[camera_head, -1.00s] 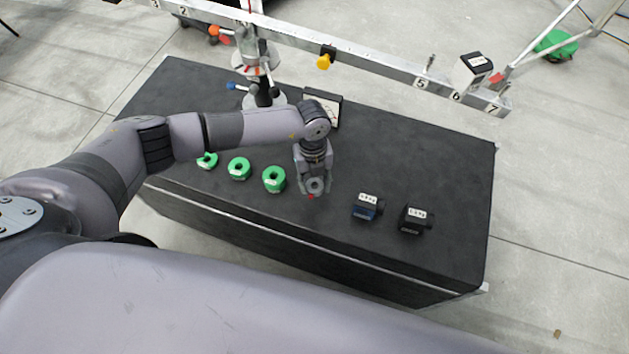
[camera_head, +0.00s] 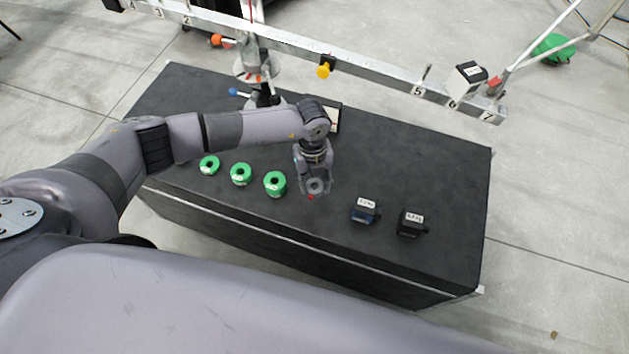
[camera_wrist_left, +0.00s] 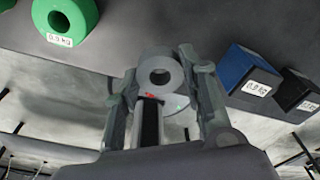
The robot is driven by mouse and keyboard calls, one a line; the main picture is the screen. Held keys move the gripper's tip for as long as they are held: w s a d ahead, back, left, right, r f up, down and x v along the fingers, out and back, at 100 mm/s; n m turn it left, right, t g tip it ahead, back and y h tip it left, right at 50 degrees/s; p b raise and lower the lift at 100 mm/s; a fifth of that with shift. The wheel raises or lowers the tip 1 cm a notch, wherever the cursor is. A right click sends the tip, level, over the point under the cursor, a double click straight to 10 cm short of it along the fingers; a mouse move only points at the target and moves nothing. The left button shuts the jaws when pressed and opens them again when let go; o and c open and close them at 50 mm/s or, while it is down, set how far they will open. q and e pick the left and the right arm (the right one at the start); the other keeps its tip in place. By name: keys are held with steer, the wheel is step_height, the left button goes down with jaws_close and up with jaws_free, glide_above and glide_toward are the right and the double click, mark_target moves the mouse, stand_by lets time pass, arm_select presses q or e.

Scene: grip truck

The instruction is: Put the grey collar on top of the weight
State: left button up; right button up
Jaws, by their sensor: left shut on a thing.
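The grey collar (camera_wrist_left: 161,73) is a ring with a round hole and a small red spot. My left gripper (camera_head: 314,184) is shut on it, with one finger on either side; the collar also shows in the head view (camera_head: 316,186) over the black table. Three green ring weights stand in a row left of the gripper: near (camera_head: 275,183), middle (camera_head: 241,174) and far (camera_head: 209,165). The near one, labelled 0.9 kg, also shows in the left wrist view (camera_wrist_left: 76,15). I cannot tell which weight is meant. My right gripper is out of view.
A blue block (camera_head: 365,212) and a black block (camera_head: 411,223) stand right of the gripper. A numbered metal beam (camera_head: 370,73) crosses behind the table, carrying a yellow knob (camera_head: 323,71) and a labelled block (camera_head: 466,83). The table's right side (camera_head: 455,180) is clear.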

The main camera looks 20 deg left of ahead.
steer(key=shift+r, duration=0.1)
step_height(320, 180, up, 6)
steer(key=p, duration=0.6)
stand_by(0.5)
